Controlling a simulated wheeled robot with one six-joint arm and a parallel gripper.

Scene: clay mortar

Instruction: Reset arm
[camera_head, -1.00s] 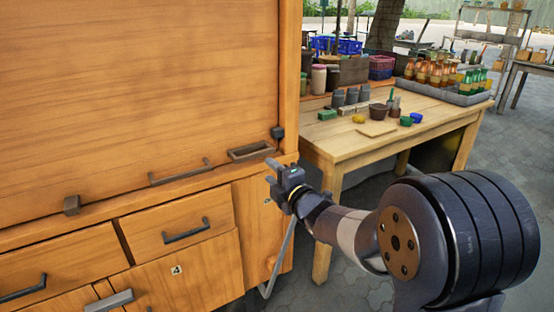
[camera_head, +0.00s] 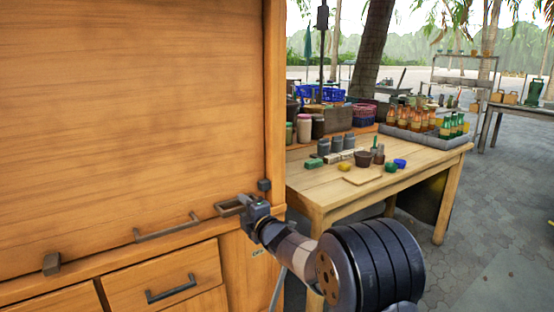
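My gripper (camera_head: 250,203) is in the middle of the camera_head view, in front of the right end of the wooden cabinet (camera_head: 140,110). Its fingers point left, toward the cabinet, and overlap a small brown frame-like fitting (camera_head: 229,207) in the picture. I cannot tell whether they touch it. The fingers are small and dark here, so their opening is unclear. I see no object held in them.
The cabinet has a long handle (camera_head: 167,228) and a drawer (camera_head: 163,278) below. To the right, a wooden table (camera_head: 420,173) bears jars, small bowls, a board (camera_head: 363,178) and a grey tray (camera_head: 415,135) of bottles. Open paved floor (camera_head: 500,220) lies at the right.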

